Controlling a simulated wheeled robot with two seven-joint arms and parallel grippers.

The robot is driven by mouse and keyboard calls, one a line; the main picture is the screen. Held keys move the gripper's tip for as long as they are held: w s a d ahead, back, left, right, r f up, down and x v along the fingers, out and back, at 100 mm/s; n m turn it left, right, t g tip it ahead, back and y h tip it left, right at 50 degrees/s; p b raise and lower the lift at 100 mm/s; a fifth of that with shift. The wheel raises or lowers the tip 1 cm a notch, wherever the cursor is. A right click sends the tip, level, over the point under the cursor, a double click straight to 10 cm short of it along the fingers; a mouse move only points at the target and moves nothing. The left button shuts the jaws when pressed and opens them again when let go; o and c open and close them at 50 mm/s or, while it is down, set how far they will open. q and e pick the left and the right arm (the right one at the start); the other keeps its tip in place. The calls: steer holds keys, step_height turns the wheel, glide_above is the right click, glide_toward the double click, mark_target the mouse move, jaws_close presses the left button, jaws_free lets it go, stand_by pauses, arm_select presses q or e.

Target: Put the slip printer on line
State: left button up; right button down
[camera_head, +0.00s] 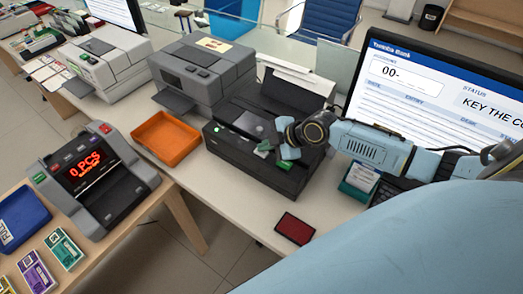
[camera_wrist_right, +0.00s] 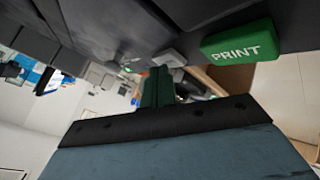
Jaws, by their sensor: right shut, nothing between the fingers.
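The slip printer is the black machine (camera_head: 240,150) in the middle of the counter, with white paper standing at its back and a small lit green light (camera_head: 216,129) at its front left. My right gripper (camera_head: 264,149) is shut and empty, its fingertips at the printer's front panel. In the right wrist view, the shut green fingers (camera_wrist_right: 158,84) point along the panel toward a small grey key (camera_wrist_right: 168,58); I cannot tell whether they touch it. A green PRINT key (camera_wrist_right: 238,44) is to the right of the fingers. My left gripper is not in view.
A monitor (camera_head: 440,105) stands right of the printer, reading "KEY THE CO…". An orange tray (camera_head: 167,138) and a grey machine (camera_head: 203,75) are to the left. A counting machine (camera_head: 90,180) shows "0 PCS". A dark red pad (camera_head: 294,228) lies at the counter's front.

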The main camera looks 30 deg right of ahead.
mark_target(265, 153)
stand_by(0.3)
steer(key=shift+r+p, duration=0.75)
steer(key=shift+r, duration=0.1)
steer(key=shift+r, duration=0.1)
step_height(265, 153, up, 5)
steer(key=p, duration=0.4)
stand_by(0.6)
